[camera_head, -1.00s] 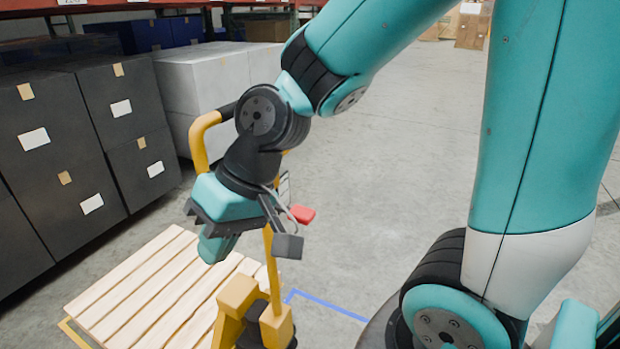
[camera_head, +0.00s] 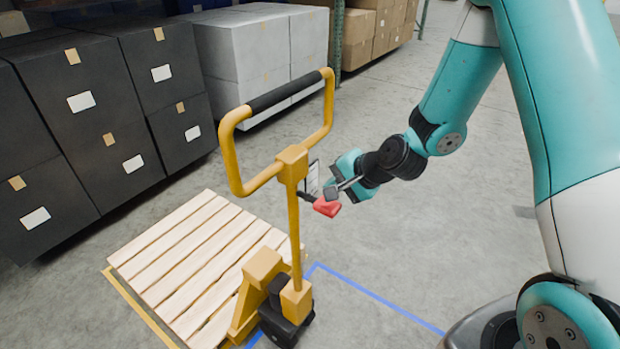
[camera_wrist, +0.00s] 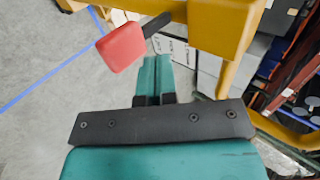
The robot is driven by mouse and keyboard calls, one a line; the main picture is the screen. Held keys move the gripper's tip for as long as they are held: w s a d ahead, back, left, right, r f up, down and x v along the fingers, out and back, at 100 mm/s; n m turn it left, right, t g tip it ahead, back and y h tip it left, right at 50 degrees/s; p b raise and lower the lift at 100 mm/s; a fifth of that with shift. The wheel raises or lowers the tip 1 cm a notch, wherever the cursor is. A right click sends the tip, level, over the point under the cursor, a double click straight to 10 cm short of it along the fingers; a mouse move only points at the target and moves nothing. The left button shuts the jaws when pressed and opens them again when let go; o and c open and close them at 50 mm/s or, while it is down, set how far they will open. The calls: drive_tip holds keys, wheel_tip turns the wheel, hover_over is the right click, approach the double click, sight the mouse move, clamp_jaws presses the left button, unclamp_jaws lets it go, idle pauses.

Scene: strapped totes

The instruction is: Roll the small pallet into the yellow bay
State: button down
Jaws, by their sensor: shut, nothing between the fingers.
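The small wooden pallet (camera_head: 195,260) lies flat on the floor at the lower left of the head view, with the yellow pallet jack (camera_head: 262,290) at its near right end. The jack's yellow handle loop (camera_head: 236,150) with a black grip stands upright. A red lever (camera_head: 326,207) sticks out to the right from the handle's post, and it also shows in the wrist view (camera_wrist: 122,47). My gripper (camera_head: 336,180) is just right of the post, close to the lever. In the wrist view its fingers (camera_wrist: 155,75) are together and empty, beside the lever.
A yellow floor line (camera_head: 140,308) runs along the pallet's left side, and a blue floor line (camera_head: 375,295) lies right of the jack. Stacked black boxes (camera_head: 90,110) and white boxes (camera_head: 250,50) line the left and back. The floor at right centre is open.

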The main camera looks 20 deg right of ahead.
sight(297, 187)
drive_tip(key=x, duration=0.3)
drive_tip(key=shift+w+a+f+p, duration=0.15)
drive_tip(key=shift+a+f+p, duration=0.05)
drive_tip(key=shift+p, duration=0.15)
drive_tip(key=shift+w+a+r+p, duration=0.2)
drive_tip(key=shift+w+a+p, duration=0.5)
drive_tip(key=shift+w, duration=0.3)
drive_tip(key=shift+w+a+f, duration=0.15)
drive_tip(key=shift+w+a, duration=0.25)
drive_tip(key=shift+w, duration=0.15)
